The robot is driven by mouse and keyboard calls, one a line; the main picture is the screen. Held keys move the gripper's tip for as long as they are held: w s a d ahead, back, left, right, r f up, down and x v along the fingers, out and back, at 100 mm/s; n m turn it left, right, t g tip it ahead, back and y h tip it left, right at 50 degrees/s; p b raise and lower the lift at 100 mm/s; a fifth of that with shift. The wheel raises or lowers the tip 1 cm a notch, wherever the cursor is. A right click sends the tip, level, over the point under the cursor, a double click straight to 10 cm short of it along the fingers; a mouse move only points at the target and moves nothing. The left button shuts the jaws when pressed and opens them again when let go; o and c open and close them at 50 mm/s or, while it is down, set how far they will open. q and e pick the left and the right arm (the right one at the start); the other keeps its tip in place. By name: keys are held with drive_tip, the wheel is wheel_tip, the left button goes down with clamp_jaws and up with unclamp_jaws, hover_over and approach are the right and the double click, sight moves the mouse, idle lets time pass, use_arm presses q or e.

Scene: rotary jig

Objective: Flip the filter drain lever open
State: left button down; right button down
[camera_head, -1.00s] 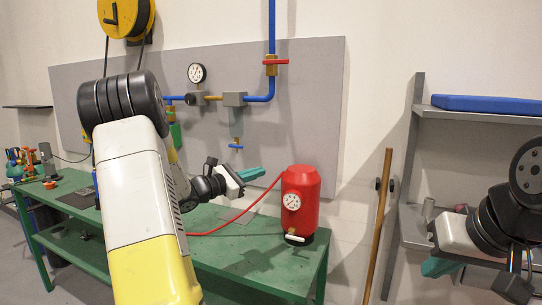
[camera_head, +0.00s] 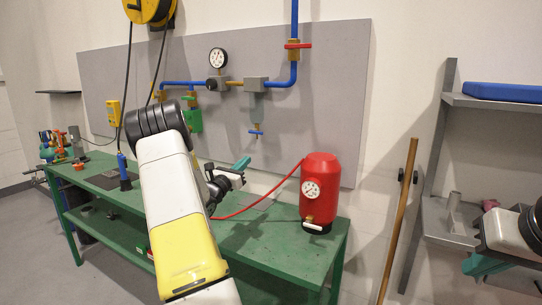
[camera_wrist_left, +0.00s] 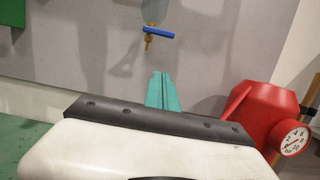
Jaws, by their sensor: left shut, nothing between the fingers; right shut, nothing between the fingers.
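The filter drain lever (camera_head: 256,132) is a small blue bar on a brass valve under the grey filter body (camera_head: 255,85) on the wall panel. It lies about horizontal, across the brass stem. It also shows near the top of the left wrist view (camera_wrist_left: 158,32). My left gripper (camera_head: 242,162) has teal fingers, shut and empty, below and slightly left of the lever in the head view. In the left wrist view the fingertips (camera_wrist_left: 161,74) point up towards the lever, with a visible gap. My right gripper (camera_head: 478,265) is shut at the far right, partly cut off by the frame.
A red tank (camera_head: 318,175) with a gauge stands on the green bench (camera_head: 285,250), right of my left gripper. A red hose (camera_head: 262,195) runs from it. Blue pipes and a red-handled valve (camera_head: 297,46) sit above the lever. A wooden pole (camera_head: 400,215) leans right.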

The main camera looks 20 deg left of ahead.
sight(256, 132)
use_arm(q)
drive_tip(key=w+r, duration=0.6)
drive_tip(key=w, duration=0.2)
drive_tip(key=shift+d, duration=0.4)
drive_tip(key=shift+a, duration=0.1)
